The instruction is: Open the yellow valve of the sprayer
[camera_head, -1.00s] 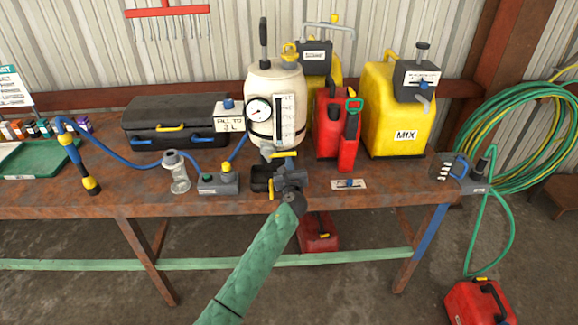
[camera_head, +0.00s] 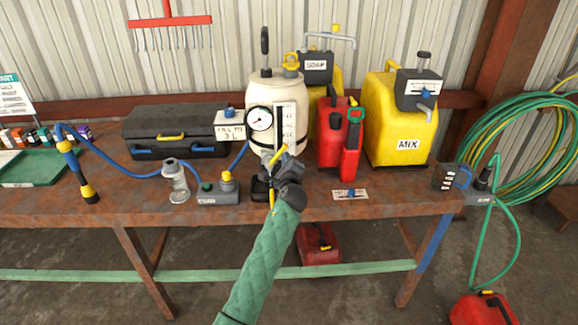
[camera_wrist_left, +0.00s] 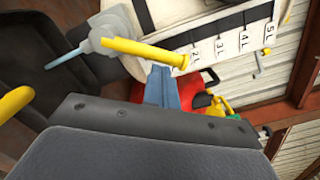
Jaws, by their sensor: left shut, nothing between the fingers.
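The sprayer is a cream-white tank (camera_head: 273,92) with a dial gauge and a level scale, upright on the bench. Its yellow valve lever (camera_head: 278,155) is low on the front and slants up to the right in the head view. In the left wrist view the lever (camera_wrist_left: 145,52) lies across a grey spout. My left gripper (camera_head: 277,172) is at the lever, partly hidden behind its own wrist. In the left wrist view its blue-grey fingers (camera_wrist_left: 162,85) are shut and empty, with tips close below the lever's free end; I cannot tell whether they touch. My right gripper is not in view.
A dark container (camera_head: 259,188) is below the spout, mostly hidden. A red can (camera_head: 331,135) and yellow MIX tank (camera_head: 397,120) stand right. The bench front (camera_head: 390,205) is mostly clear.

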